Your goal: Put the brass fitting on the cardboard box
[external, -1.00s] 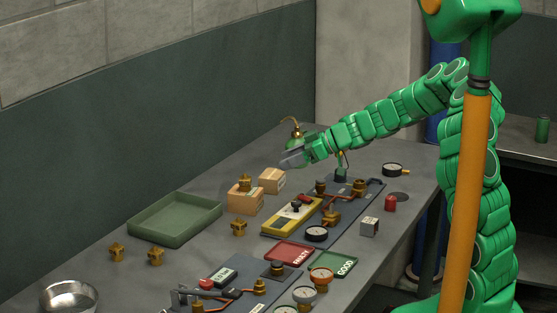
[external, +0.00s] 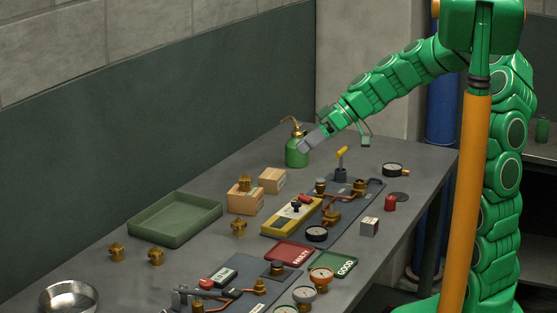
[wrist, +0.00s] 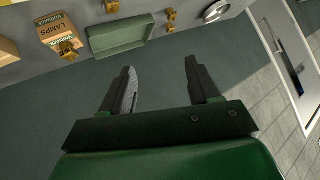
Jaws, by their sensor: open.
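A brass fitting (external: 244,184) rests on top of the front cardboard box (external: 243,203); the fitting (wrist: 67,49) and the box (wrist: 57,27) also show at the upper left of the wrist view. Another brass fitting (external: 238,229) stands on the table in front of the box. Two more, a left one (external: 116,252) and a right one (external: 156,257), stand nearer the camera. My gripper (external: 306,145) is raised beside the green oil can, behind and right of the boxes. In the wrist view my gripper (wrist: 162,72) is open, with nothing between its fingers.
A second cardboard box (external: 272,181) stands behind the first. The green oil can (external: 296,154) is close to my gripper. A green tray (external: 174,220) lies left of the boxes, and a metal bowl (external: 69,298) is at the front. Panels with gauges and valves fill the right side.

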